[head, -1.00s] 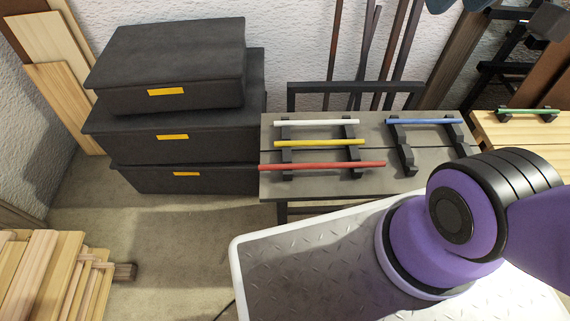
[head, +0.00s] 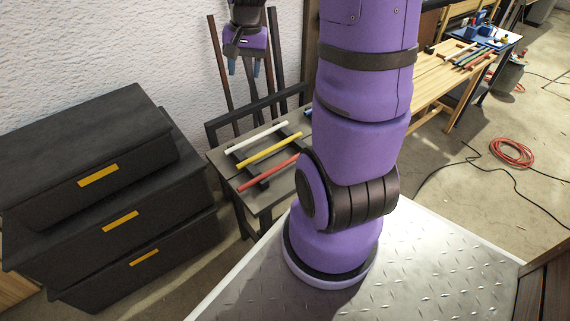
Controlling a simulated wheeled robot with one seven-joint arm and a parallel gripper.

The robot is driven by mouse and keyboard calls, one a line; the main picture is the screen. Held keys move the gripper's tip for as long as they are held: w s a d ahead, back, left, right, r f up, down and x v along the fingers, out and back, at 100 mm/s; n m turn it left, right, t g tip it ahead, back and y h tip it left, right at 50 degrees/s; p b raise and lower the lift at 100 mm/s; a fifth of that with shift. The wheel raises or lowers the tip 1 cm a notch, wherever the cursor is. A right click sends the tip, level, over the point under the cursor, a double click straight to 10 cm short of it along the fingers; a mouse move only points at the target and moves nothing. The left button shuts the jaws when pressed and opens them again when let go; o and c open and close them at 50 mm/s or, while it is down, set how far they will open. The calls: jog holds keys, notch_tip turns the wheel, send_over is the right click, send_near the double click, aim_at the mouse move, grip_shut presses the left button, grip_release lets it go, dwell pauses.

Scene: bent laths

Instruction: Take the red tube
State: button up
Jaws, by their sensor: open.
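The red tube (head: 267,174) lies across dark rests on a small grey table (head: 221,162), nearest the front of the tubes there. A yellow tube (head: 268,150) and a white tube (head: 257,137) lie behind it, roughly parallel. My gripper (head: 243,68) hangs fingers down in front of the white wall, above and behind the tubes in the picture. Its fingers are apart with nothing between them. My purple arm hides the right part of the table; only a bit of a blue tube (head: 308,112) shows beside it.
Stacked black cases (head: 110,225) with yellow labels stand left of the table. Dark bars (head: 222,70) lean on the wall behind it. At the right is a wooden bench (head: 425,85) with more tubes, and a coiled red hose (head: 511,153) lies on the floor.

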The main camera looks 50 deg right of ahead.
jog(key=d+f+m+y, duration=0.1)
jog(key=d+f+m, duration=0.2)
jog(key=d+f, duration=0.5)
jog(key=m+y, duration=0.2)
jog(key=m, duration=0.5)
send_near(286, 161)
jog(key=f, duration=0.2)
jog(key=shift+w+a+f+m+y, duration=0.2)
jog(key=shift+f+m+y, duration=0.1)
jog(key=shift+m, duration=0.1)
jog(key=shift+x, duration=3.25)
jog(key=shift+c, duration=0.2)
grip_shut()
